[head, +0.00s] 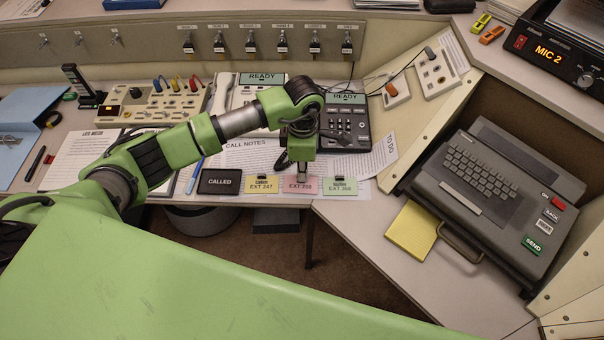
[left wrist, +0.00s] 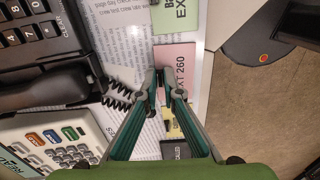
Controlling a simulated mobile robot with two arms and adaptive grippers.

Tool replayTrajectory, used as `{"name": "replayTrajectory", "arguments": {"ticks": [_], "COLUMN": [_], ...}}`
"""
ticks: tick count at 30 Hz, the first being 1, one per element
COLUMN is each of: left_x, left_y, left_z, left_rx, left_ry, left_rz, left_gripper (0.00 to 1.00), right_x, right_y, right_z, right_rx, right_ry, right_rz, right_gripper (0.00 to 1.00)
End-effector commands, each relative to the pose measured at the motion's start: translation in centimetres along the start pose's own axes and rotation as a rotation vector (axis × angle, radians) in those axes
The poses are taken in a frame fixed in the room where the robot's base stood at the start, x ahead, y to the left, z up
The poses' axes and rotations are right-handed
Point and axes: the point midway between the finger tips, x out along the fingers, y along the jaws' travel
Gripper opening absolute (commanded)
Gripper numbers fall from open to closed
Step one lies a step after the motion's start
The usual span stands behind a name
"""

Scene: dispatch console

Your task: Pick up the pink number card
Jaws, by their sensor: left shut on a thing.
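The pink number card (head: 298,187), marked EXT 260, is in the row of cards at the console's front edge, between the yellow card (head: 260,186) and the green card (head: 340,187). My left gripper (head: 301,172) reaches down over its back part. In the left wrist view the fingertips (left wrist: 164,78) are closed together at the edge of the pink card (left wrist: 175,58), shut on it. The fingers hide part of its print. I cannot tell whether it is lifted off the desk. My right gripper is in neither view.
A black CALLED plate (head: 219,181) lies left of the cards. A desk phone (head: 345,125) with a coiled cord stands just behind. The desk's front edge is close to the cards. A keyboard terminal (head: 485,185) stands to the right.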

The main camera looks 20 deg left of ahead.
Motion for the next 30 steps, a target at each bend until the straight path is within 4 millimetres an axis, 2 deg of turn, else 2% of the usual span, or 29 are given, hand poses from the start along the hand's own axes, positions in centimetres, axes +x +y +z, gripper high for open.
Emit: {"name": "replayTrajectory", "arguments": {"ticks": [5, 8, 14, 18, 24, 30], "left_x": [-1.4, -3.0, -6.4, -9.1, -10.9, -12.2], "left_y": [0.1, 0.1, -2.8, -5.7, -9.7, -12.5], "left_z": [0.0, 0.0, -0.7, -1.4, -2.3, -2.9], "left_rx": [0.0, 0.001, 0.005, 0.005, 0.005, 0.003], "left_ry": [-0.002, -0.002, -0.003, 0.0, 0.0, -0.001], "left_rz": [0.002, 0.005, 0.006, 0.005, 0.003, 0.002], "left_gripper": [0.0, 0.0, 0.0, 0.0, 0.0, 0.0], "right_x": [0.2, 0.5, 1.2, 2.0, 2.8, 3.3], "right_y": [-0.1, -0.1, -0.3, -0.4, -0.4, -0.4], "right_z": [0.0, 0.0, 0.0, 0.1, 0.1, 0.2], "right_rx": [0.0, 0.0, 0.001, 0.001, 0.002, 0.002], "right_ry": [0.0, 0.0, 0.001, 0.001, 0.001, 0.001], "right_rz": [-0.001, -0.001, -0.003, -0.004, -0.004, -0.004], "right_gripper": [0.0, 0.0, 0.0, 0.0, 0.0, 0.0]}}
